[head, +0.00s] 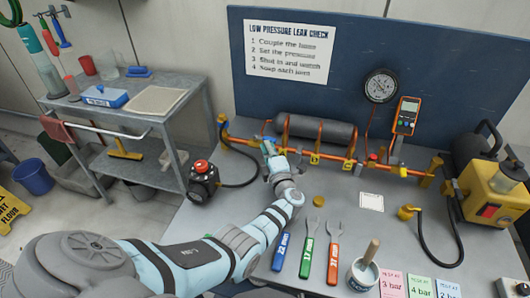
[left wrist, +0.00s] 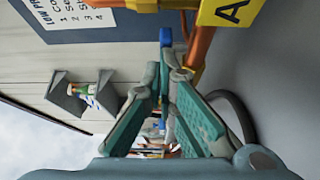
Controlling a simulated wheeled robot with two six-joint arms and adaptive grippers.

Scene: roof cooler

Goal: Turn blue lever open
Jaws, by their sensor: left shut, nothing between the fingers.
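The blue lever (left wrist: 166,37) shows in the left wrist view as a small blue piece just beyond my fingertips, beside an orange pipe (left wrist: 203,45). In the head view a bit of blue (head: 270,139) shows at the tip of my left gripper (head: 271,154), at the left part of the orange pipe rig. My left gripper (left wrist: 163,66) is shut with nothing between its fingers. Its tips are close to the lever; I cannot tell whether they touch it. The gripper partly hides the lever in the head view. My right gripper is not in view.
The orange pipe rig (head: 330,165) runs along the bench before a blue board (head: 450,75). A black regulator (head: 203,182) with a red knob stands left of the gripper.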

